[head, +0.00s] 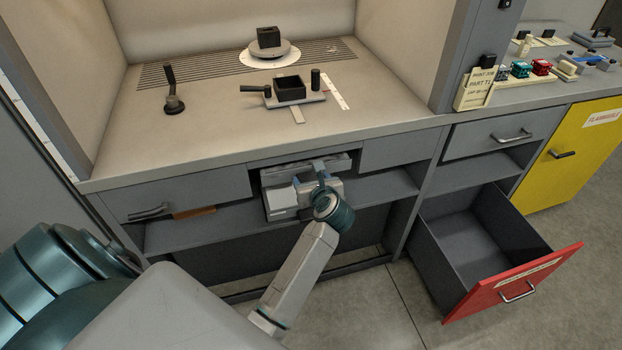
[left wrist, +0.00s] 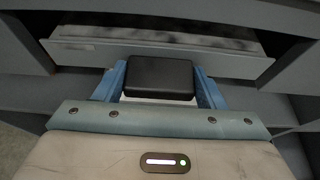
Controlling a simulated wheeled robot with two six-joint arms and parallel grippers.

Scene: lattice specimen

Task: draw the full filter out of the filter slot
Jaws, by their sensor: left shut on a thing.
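The full filter (head: 298,172) shows in the head view as a pale flat panel at the slot under the bench top. In the left wrist view its grey, mottled upper face (left wrist: 160,34) lies behind a pale front edge, and part of it seems to stand out of the filter slot (head: 256,157). My left gripper (head: 320,166) is at the filter's front. In the left wrist view its blue fingers (left wrist: 160,82) are shut on the black grip block at that front. The filter's rear is hidden in the slot. My right gripper is not in view.
A red-fronted drawer (head: 515,283) stands open and empty at the right. A yellow cabinet (head: 577,155) is farther right. The bench top carries a black square holder (head: 290,89) and a lever (head: 172,92).

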